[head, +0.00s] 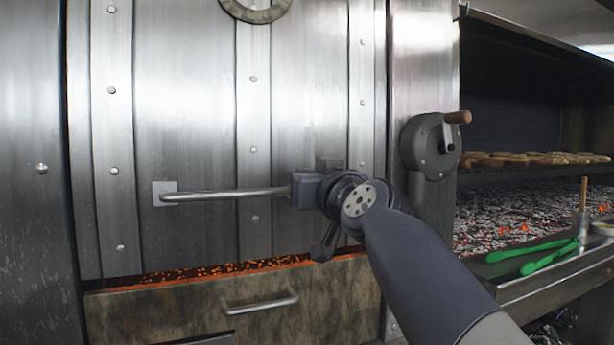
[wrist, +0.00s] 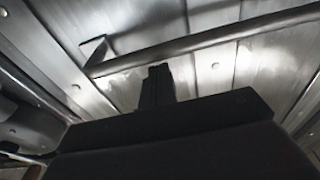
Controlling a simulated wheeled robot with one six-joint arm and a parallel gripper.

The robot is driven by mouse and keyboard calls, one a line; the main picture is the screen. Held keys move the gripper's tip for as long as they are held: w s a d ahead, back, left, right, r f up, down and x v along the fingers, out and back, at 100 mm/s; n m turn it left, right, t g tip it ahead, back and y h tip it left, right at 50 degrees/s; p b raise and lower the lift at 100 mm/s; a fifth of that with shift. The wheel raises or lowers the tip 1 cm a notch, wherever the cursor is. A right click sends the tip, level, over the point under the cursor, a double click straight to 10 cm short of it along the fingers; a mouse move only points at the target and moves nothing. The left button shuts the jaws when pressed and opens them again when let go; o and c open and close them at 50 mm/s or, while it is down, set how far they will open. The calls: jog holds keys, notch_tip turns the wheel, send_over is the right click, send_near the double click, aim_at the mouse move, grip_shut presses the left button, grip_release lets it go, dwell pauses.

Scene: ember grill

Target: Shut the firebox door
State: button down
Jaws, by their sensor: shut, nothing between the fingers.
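The firebox door (head: 185,90) is a large steel panel with riveted vertical straps. A glowing strip of embers shows in a gap along its lower edge. Its horizontal bar handle (head: 225,194) runs across the lower part of the door. My gripper (head: 303,188) is at the right end of the handle in the head view and hides that end. In the wrist view my gripper's fingers (wrist: 157,84) are together with nothing between them, just below the bar handle (wrist: 200,40). I cannot tell whether they touch the bar.
A drawer (head: 200,308) with its own handle is below the door. A crank (head: 432,145) with a wooden knob is on the post to the right. Farther right are an ember bed (head: 500,215), food on a rack (head: 530,159) and green tongs (head: 535,255).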

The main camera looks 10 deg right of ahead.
jog(key=s+d+r+b, duration=0.1)
jog(key=s+b, duration=0.3)
jog(key=s, duration=0.5)
jog(key=shift+s+d+r, duration=0.25)
jog(key=shift+s+d, duration=0.05)
jog(key=shift+d, duration=0.55)
jog(key=p, duration=0.5)
send_near(307, 157)
jog(key=w+a+r, duration=0.1)
jog(key=w+a, duration=0.1)
jog(key=a, duration=0.1)
jog(key=shift+s+a+f+b, duration=0.1)
jog(key=shift+f+b, duration=0.75)
jog(key=shift+f, duration=0.2)
jog(key=shift+a+f+b, duration=0.15)
jog(key=shift+f+b, duration=0.65)
jog(key=shift+f, duration=0.2)
jog(key=shift+r, duration=0.1)
